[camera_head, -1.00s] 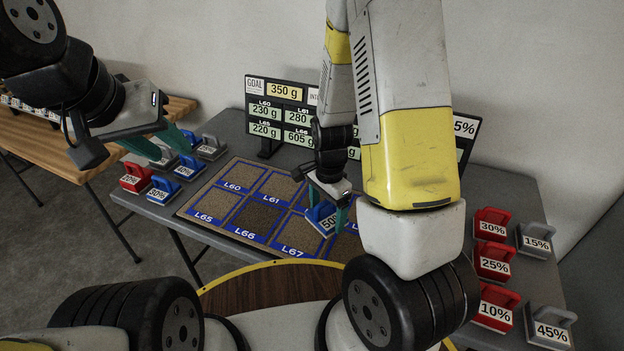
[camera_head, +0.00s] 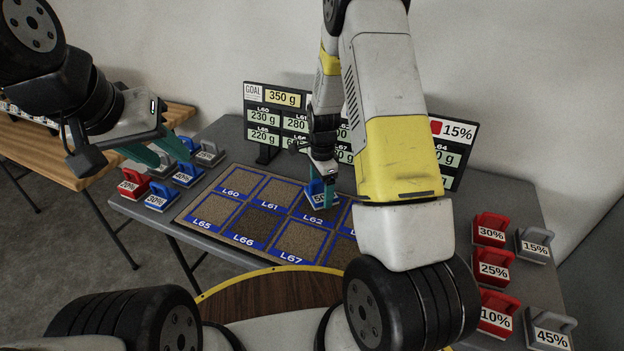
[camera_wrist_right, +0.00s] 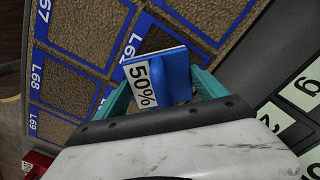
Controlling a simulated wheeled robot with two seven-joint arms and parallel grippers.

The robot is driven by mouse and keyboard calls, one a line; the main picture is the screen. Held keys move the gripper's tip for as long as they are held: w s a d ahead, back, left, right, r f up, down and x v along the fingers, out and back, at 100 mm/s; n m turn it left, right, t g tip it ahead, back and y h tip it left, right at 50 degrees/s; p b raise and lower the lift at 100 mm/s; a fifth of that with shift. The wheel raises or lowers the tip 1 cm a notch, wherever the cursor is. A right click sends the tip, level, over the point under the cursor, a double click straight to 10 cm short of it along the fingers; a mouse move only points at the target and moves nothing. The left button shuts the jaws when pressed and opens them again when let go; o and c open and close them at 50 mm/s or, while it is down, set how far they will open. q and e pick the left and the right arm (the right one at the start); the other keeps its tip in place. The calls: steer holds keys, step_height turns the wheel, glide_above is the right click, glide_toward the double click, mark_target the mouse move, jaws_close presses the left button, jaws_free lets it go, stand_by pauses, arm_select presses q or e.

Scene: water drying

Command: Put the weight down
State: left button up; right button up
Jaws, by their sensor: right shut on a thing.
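The blue weight marked 50% (camera_wrist_right: 158,78) is between the teal fingers of my right gripper (camera_wrist_right: 160,88), which is shut on it. In the head view the weight (camera_head: 316,198) is at the far part of the board (camera_head: 188,212), by the cell labelled L62 (camera_head: 318,219). In the right wrist view it covers part of that cell; I cannot tell whether it touches the board. My right gripper (camera_head: 323,190) points down there. My left gripper (camera_head: 158,152) is open and empty, over the left end of the table near several weights.
A display (camera_head: 267,115) with a 350 g goal stands behind the board. Blue, red and grey weights (camera_head: 161,196) stand at the table's left end. Red and grey weights (camera_head: 494,268) stand at the right. The other visible board cells are bare.

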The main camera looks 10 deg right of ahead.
mark_target(321, 191)
steer(key=shift+w+f, duration=0.1)
steer(key=shift+f, duration=1.65)
steer(key=shift+f, duration=0.1)
steer(key=o, duration=1.6)
step_height(321, 191, up, 12)
steer(key=shift+r, duration=0.1)
steer(key=s+r+n+t+y, duration=0.15)
steer(key=s+r+n, duration=0.25)
steer(key=r, duration=0.7)
steer(key=shift+s+a+r+n+t+y, duration=0.1)
steer(key=shift+s+a+r+n+t, duration=0.5)
steer(key=shift+s+r+n, duration=2.2)
steer(key=shift+s+a+r+n+t+y, duration=0.15)
steer(key=shift+s+r+n+t, duration=1.15)
steer(key=shift+s, duration=2.65)
steer(key=shift+s+a+r+n+t+y, duration=0.1)
steer(key=shift+s+a+r+n+t, duration=0.3)
steer(key=shift+s+r+n, duration=2.25)
steer(key=shift+s+r+m, duration=0.3)
steer(key=shift+s+m, duration=0.25)
steer(key=shift+s, duration=0.2)
